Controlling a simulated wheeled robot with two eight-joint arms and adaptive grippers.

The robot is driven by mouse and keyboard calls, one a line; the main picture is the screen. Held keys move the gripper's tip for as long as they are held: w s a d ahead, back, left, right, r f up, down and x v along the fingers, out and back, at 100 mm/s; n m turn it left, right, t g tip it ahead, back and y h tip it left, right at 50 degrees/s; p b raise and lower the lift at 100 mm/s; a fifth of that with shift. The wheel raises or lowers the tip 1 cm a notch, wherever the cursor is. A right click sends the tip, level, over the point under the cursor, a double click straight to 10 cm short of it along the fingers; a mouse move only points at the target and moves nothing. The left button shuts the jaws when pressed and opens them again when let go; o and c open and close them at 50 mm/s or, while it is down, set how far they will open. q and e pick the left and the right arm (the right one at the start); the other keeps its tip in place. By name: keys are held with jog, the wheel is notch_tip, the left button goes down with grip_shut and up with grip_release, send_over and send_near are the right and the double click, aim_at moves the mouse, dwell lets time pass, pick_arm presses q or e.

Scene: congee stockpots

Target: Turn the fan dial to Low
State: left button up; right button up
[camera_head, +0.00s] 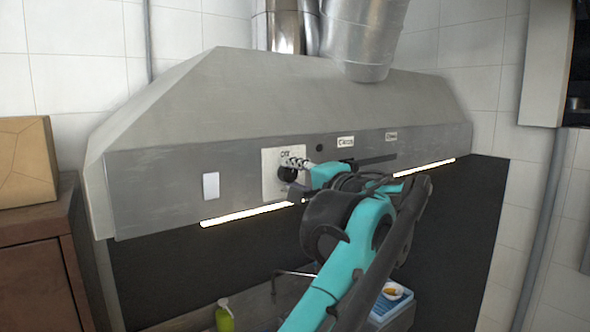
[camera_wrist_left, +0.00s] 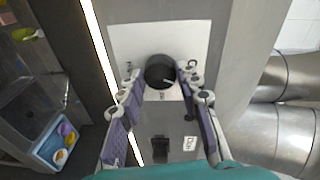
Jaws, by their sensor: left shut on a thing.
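The fan dial is a round black knob (camera_head: 287,174) on a white square plate (camera_head: 271,161) on the front of the steel range hood (camera_head: 250,110). A label that seems to read "Off" stands above the knob. The dial also shows in the left wrist view (camera_wrist_left: 159,70), with a light pointer mark on its face. My left gripper (camera_head: 295,168) is at the dial, its fingers on either side of the knob and shut on it. The fingers partly cover the plate and its other labels, which are too small to read. My right gripper is not in view.
A light strip (camera_head: 246,214) runs under the hood's lower edge. Metal ducts (camera_head: 360,35) rise above the hood. A cardboard box (camera_head: 24,160) sits on a brown cabinet at the left. A blue tray (camera_head: 388,303) and green bottle (camera_head: 224,316) are below.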

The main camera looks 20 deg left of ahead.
pick_arm(q)
jog(key=m+g+p, duration=0.1)
jog(key=m+p, duration=0.2)
jog(key=m, duration=0.3)
jog(key=shift+r, duration=0.2)
jog(key=m+p, duration=0.1)
jog(key=m, duration=0.2)
jog(key=shift+w, duration=0.1)
jog(key=shift+d+m+g+p, duration=0.1)
jog(key=shift+m+g+p, duration=0.35)
jog(key=shift+m, duration=0.85)
jog(key=o, duration=1.2)
jog(key=shift+w, duration=0.1)
jog(key=shift+c, duration=0.2)
jog(key=v, duration=1.2)
jog(key=shift+f, duration=0.35)
